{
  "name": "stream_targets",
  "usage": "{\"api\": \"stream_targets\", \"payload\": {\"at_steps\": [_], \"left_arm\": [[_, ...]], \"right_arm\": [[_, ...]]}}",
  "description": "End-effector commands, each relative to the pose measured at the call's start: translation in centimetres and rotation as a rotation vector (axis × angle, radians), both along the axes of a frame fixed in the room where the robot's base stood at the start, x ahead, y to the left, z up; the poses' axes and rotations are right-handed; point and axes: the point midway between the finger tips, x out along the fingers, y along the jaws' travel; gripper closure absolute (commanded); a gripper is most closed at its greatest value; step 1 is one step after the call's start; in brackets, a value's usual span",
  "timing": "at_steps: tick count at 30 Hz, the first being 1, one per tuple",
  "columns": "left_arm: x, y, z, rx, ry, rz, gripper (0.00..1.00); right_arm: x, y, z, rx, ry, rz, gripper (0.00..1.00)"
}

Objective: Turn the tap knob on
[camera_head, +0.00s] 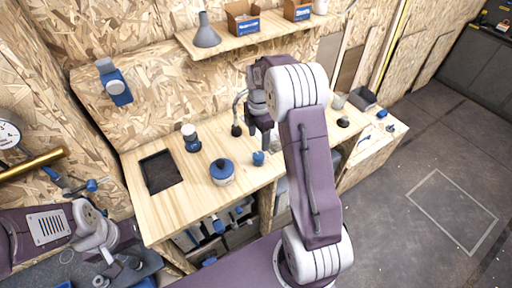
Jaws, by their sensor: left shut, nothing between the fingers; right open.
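I cannot tell for certain which part is the tap knob. A brass pipe (32,165) runs along the left wall, with a blue-handled fitting (76,186) just below its right end. A round blue-and-white piece with a dark top (222,172) stands on the bench. My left gripper (118,271) is low at the bottom left, shut and empty, below the pipe and apart from it. My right gripper (259,128) is open and points down over the back of the bench. My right arm hides part of the bench's right side.
The wooden bench (205,200) holds a dark tray (160,171), a white-and-blue cylinder (190,138) and a small blue cup (258,158). A shelf (245,38) with a grey funnel (206,31) and boxes is above. A gauge (8,132) is at far left. Floor at right is clear.

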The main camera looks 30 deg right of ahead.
Motion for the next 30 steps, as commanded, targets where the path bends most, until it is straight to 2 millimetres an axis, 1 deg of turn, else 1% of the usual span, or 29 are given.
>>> {"api": "stream_targets", "payload": {"at_steps": [2, 5, 8, 12, 15, 18, 21, 28, 29, 30], "left_arm": [[0.0, 0.0, 0.1, 0.0, 0.0, 0.0, 1.0], [0.0, 0.0, 0.1, 0.0, 0.0, 0.0, 1.0], [0.0, 0.0, 0.4, 0.0, 0.0, 0.0, 1.0], [0.0, 0.0, 0.8, 0.0, 0.0, 0.0, 1.0], [0.0, 0.0, 1.1, 0.0, 0.0, 0.0, 1.0], [0.0, 0.0, 1.3, 0.0, 0.0, 0.0, 1.0], [0.0, 0.0, 1.3, 0.0, 0.0, 0.0, 1.0], [0.0, 0.0, 1.3, 0.0, 0.0, 0.0, 1.0], [0.0, 0.0, 1.3, 0.0, 0.0, 0.0, 1.0], [0.0, 0.0, 1.3, 0.0, 0.0, 0.0, 1.0]], "right_arm": [[0.0, -0.2, 0.1, 0.0, -0.001, -0.005, 0.36], [-0.1, -0.1, -0.4, 0.0, 0.0, -0.004, 0.36], [-0.2, -0.1, -2.1, 0.002, 0.004, -0.005, 0.36], [-0.2, -0.1, -5.1, 0.002, 0.005, -0.005, 0.36], [-0.2, -0.1, -6.9, 0.001, 0.003, -0.004, 0.36], [-0.1, -0.1, -8.2, 0.0, 0.001, -0.004, 0.36], [-0.1, -0.1, -8.8, 0.0, 0.0, -0.004, 0.36], [-0.1, -0.1, -9.0, 0.0, -0.002, -0.004, 0.36], [-0.1, -0.1, -9.0, 0.0, -0.002, -0.004, 0.41], [-0.1, -0.1, -9.0, 0.0, -0.002, -0.004, 0.52]]}}
